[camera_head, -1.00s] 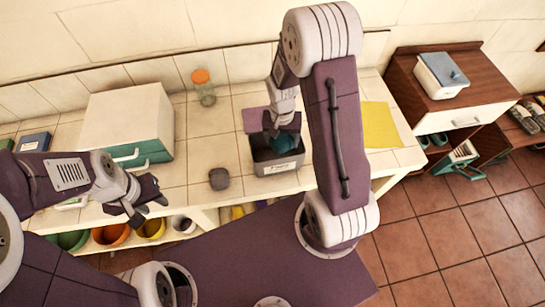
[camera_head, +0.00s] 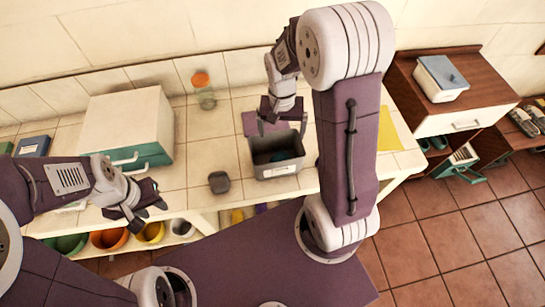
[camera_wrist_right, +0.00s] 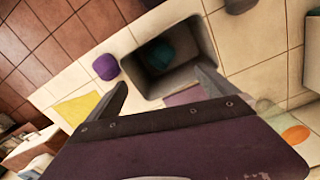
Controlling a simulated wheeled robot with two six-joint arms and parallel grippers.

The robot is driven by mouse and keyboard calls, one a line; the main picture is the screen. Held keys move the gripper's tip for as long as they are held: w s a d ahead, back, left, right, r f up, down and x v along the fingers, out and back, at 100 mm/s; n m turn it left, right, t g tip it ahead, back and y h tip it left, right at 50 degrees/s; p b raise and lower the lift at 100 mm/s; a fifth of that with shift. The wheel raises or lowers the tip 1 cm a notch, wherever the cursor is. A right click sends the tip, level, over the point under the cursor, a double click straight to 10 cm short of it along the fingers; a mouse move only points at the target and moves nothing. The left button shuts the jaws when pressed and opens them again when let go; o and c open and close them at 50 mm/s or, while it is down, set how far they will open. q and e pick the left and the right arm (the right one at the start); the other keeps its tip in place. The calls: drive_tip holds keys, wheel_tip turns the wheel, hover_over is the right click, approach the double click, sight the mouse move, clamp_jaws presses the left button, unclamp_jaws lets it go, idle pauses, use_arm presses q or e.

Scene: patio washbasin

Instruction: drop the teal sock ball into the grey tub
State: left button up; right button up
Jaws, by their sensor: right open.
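The teal sock ball lies inside the grey tub, down on its floor. It shows dark in the head view (camera_head: 287,156) and clearly in the right wrist view (camera_wrist_right: 158,53). The grey tub (camera_head: 277,171) stands upright on the tiled counter, with a pale label on its front; its rim also shows in the right wrist view (camera_wrist_right: 202,38). My right gripper (camera_head: 283,127) is open and empty above the tub's back side, fingers apart, clear of the ball (camera_wrist_right: 161,80). My left gripper (camera_head: 143,207) is off to the left at the counter's front edge, fingers apart, with nothing visible between them.
A dark grey ball (camera_head: 219,182) lies left of the tub. A purple ball (camera_wrist_right: 106,66) sits beside the tub, hidden by my arm in the head view. Also around are a mauve cloth (camera_head: 250,122), a yellow cloth (camera_head: 388,132), an orange-lidded jar (camera_head: 203,92) and a white drawer box (camera_head: 125,120).

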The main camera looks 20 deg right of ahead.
wheel_tip(320, 180, up, 2)
idle(0.6)
drive_tip(key=s+a+f+n+t+b, duration=0.1)
drive_tip(key=s+a+f+n+b, duration=0.2)
drive_tip(key=s, duration=0.5)
wheel_tip(320, 180, down, 2)
drive_tip(key=a+n, duration=0.1)
drive_tip(key=n, duration=0.1)
drive_tip(key=shift+s+a+n+y+b, duration=0.2)
drive_tip(key=shift+a+n+y+b, duration=0.1)
drive_tip(key=shift+a, duration=0.05)
drive_tip(key=shift+s, duration=0.1)
